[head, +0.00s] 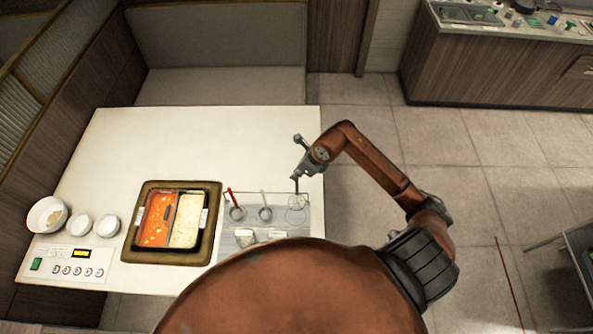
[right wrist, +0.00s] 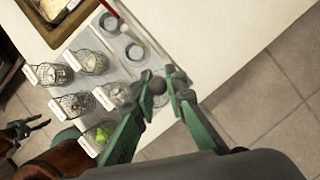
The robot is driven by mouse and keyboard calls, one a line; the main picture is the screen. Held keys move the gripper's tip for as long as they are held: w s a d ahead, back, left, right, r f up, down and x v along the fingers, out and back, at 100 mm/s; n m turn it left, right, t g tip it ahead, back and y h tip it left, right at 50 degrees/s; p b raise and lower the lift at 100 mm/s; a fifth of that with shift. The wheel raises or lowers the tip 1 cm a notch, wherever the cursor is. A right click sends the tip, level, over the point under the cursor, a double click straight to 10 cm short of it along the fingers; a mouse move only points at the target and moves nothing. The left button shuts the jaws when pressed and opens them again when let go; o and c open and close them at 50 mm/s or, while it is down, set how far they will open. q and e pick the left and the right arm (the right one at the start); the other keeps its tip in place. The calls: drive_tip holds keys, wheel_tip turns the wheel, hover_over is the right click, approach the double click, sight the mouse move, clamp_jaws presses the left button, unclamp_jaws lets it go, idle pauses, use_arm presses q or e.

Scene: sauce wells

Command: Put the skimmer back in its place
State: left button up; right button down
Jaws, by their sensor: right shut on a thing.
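The skimmer, with a pale round wire head (head: 297,201) and a thin upright handle, is held by my right gripper (head: 300,172). Its head is over or in the rightmost well of the clear rack (head: 228,243); I cannot tell its height. In the right wrist view, the green fingers of my right gripper (right wrist: 162,92) are closed around the dark round handle end (right wrist: 157,85), which hides the head below. A red-handled utensil (head: 232,196) and a pale-handled one (head: 263,201) stand in the other wells. What looks like my left gripper (right wrist: 22,132) shows small at the left; its jaws are unclear.
A divided hot pot (head: 128,246) with red and pale broth sits left of the rack. Several wire baskets (right wrist: 92,62) stand in front of the wells. Bowls (head: 47,214) are at the far left. The table (head: 220,140) behind the rack is clear.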

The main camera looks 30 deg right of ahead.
use_arm(q)
drive_tip(key=w+f+b, duration=0.3)
drive_tip(key=w, duration=0.3)
drive_tip(key=s+f+b, duration=0.3)
drive_tip(key=f+b, duration=0.6)
drive_tip(key=shift+s+f, duration=0.25)
drive_tip(key=shift+s, duration=0.1)
use_arm(e)
wheel_tip(320, 180, down, 16)
drive_tip(key=w, duration=0.1)
drive_tip(key=shift+w+r, duration=0.25)
use_arm(q)
drive_tip(key=shift+f+b, duration=0.35)
drive_tip(key=shift+b, duration=0.1)
use_arm(e)
drive_tip(key=shift+f, duration=0.35)
